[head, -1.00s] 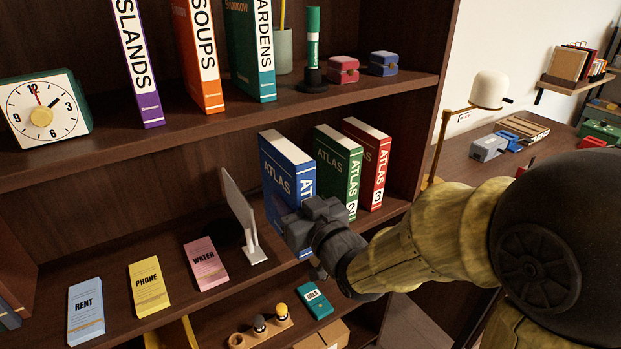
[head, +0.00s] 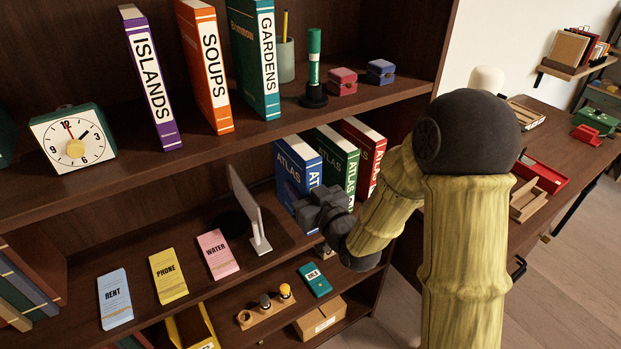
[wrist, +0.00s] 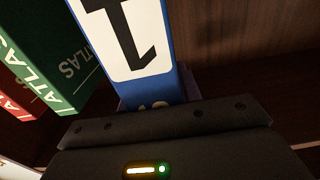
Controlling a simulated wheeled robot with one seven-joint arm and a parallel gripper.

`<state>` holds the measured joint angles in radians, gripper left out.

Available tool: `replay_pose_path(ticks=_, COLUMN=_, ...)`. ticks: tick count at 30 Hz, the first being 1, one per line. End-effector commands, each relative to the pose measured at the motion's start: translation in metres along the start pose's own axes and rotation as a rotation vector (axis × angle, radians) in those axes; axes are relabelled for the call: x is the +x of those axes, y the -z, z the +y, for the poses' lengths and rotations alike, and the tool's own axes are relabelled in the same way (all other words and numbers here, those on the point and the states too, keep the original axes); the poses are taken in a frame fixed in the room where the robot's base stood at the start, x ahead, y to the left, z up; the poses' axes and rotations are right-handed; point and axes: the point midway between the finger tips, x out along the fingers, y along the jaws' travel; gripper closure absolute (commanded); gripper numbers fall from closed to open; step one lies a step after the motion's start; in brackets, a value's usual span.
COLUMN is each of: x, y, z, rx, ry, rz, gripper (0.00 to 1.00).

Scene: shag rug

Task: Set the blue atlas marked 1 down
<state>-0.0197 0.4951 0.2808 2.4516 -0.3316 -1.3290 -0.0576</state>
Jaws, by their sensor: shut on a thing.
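The blue atlas (head: 296,168) stands upright on the middle shelf (head: 180,236), between the grey metal bookend (head: 247,206) and the green atlas. My gripper (head: 322,207) is shut on the lower part of its spine. In the wrist view a large 1 on the white label of the blue atlas (wrist: 163,75) shows above my gripper (wrist: 165,118). The green atlas (head: 340,158) and the red atlas (head: 371,150) stand to its right. The gripper hides the blue atlas's lower spine, so I cannot tell whether its base touches the shelf.
Rent (head: 115,298), Phone (head: 168,276) and Water (head: 217,254) cards lie left of the bookend. The upper shelf above holds a clock (head: 74,139) and tall books (head: 204,68). A lower shelf holds a teal box (head: 315,280). The shelf's right side wall is close to my arm.

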Motion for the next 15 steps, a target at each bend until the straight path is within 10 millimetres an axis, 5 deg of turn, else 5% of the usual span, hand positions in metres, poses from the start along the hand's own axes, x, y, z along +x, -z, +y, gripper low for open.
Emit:
replay_pose_path(ticks=13, x=0.060, y=0.003, z=0.059, rx=-0.002, ry=0.000, rz=0.005, gripper=1.00)
replay_pose_path(ticks=15, x=0.059, y=-0.013, z=0.058, rx=0.003, ry=0.002, rz=-0.001, gripper=1.00)
